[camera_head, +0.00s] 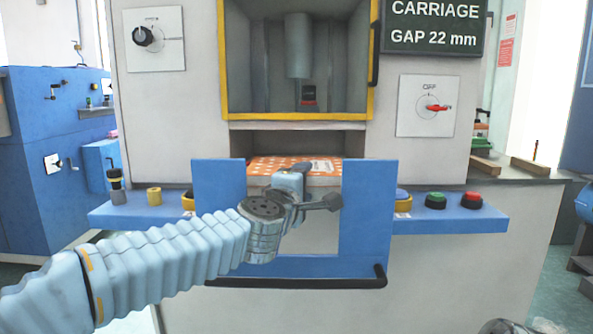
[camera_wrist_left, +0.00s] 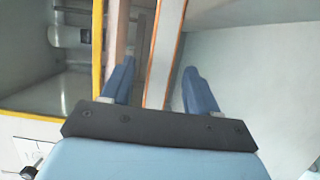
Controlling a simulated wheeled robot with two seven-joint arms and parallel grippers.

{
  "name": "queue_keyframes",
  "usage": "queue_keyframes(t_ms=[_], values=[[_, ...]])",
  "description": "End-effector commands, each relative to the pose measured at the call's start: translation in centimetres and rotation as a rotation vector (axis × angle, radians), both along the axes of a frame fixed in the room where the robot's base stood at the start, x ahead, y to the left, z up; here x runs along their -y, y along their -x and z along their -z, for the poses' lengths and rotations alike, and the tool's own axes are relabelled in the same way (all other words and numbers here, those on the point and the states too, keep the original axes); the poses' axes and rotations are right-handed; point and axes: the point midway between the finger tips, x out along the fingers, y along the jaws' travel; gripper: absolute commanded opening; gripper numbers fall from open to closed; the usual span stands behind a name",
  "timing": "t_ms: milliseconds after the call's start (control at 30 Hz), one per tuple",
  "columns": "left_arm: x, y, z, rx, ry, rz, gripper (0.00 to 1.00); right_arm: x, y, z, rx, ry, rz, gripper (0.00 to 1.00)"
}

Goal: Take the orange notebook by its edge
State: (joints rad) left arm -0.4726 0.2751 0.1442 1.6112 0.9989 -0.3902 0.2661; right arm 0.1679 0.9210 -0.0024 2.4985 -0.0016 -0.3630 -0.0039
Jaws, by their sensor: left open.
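The orange notebook (camera_head: 264,166), with white dots and a pale label, lies flat in the slot below the machine's yellow-framed window. My left gripper (camera_head: 318,186) is in front of it, within the opening of the blue U-shaped front, and hides part of its near edge. In the left wrist view the notebook (camera_wrist_left: 164,52) shows edge-on as a pale band with orange borders. It runs between the two spread blue fingers of my left gripper (camera_wrist_left: 159,82), with a visible gap on each side.
The blue front (camera_head: 366,215) has upright plates on both sides of my gripper and a dark handle bar (camera_head: 300,283) below. A blue ledge carries green (camera_head: 436,200) and red (camera_head: 472,200) buttons. The yellow-framed window (camera_head: 300,117) is above. A sign (camera_head: 434,28) reads "CARRIAGE GAP 22 mm".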

Motion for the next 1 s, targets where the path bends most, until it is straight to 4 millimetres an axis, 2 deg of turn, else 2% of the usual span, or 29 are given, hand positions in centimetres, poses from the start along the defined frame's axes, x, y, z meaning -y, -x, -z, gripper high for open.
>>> queue_keyframes(t_ms=[167, 533, 1000], values=[[0.0, 0.01, 0.02, 0.0, 0.0, 0.0, 0.58, -0.02, 0.02, 0.02, 0.0, 0.0, 0.0, 0.43], [0.01, 0.04, 0.03, 0.0, -0.001, 0.0, 0.01, -0.01, 0.02, 0.02, 0.0, 0.0, 0.0, 0.43], [-0.01, 0.09, -0.27, 0.003, 0.0, 0.0, 0.0, -0.01, 0.01, -0.09, 0.0, 0.0, 0.0, 0.43]])
